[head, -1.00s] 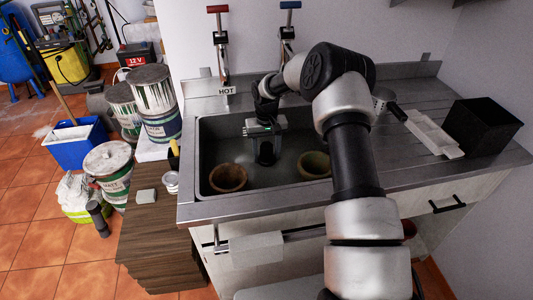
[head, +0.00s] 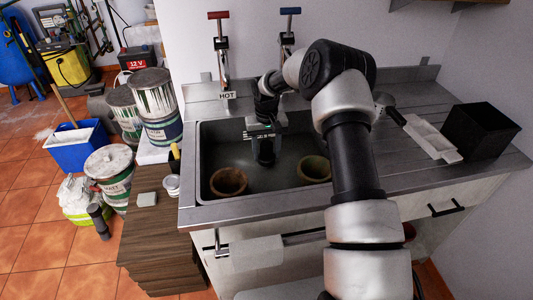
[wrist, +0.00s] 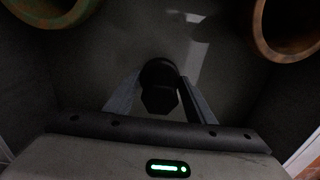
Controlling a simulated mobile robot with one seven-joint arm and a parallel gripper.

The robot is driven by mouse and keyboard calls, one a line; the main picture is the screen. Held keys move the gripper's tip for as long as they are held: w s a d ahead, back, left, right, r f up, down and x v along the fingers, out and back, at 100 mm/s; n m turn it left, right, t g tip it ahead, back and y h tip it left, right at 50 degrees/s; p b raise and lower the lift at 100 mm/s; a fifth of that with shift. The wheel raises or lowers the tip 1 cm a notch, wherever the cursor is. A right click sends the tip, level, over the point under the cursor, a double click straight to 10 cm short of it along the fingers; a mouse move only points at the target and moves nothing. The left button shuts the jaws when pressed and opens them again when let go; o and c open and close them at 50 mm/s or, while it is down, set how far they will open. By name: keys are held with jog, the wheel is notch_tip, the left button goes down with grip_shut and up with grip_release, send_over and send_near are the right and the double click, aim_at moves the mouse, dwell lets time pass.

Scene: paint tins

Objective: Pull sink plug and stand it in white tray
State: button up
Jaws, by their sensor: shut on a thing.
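In the head view the plug is hard to tell from the dark gripper. I cannot tell whether the plug's lower end touches the drain. The white tray (head: 430,135) lies on the draining board right of the basin, beyond my arm.
A black box (head: 480,130) stands right of the tray. Red-handled (head: 218,50) and blue-handled (head: 288,45) taps rise behind the basin.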

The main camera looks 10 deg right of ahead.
aim_at(266, 143)
jog(key=shift+r, duration=0.25)
jog(key=shift+r+p, duration=1)
jog(key=shift+r, duration=0.95)
jog(key=shift+r, duration=0.2)
jog(key=s+r+p, duration=0.8)
jog(key=s+r, duration=0.7)
jog(key=s, duration=0.5)
jog(key=shift+w, duration=0.1)
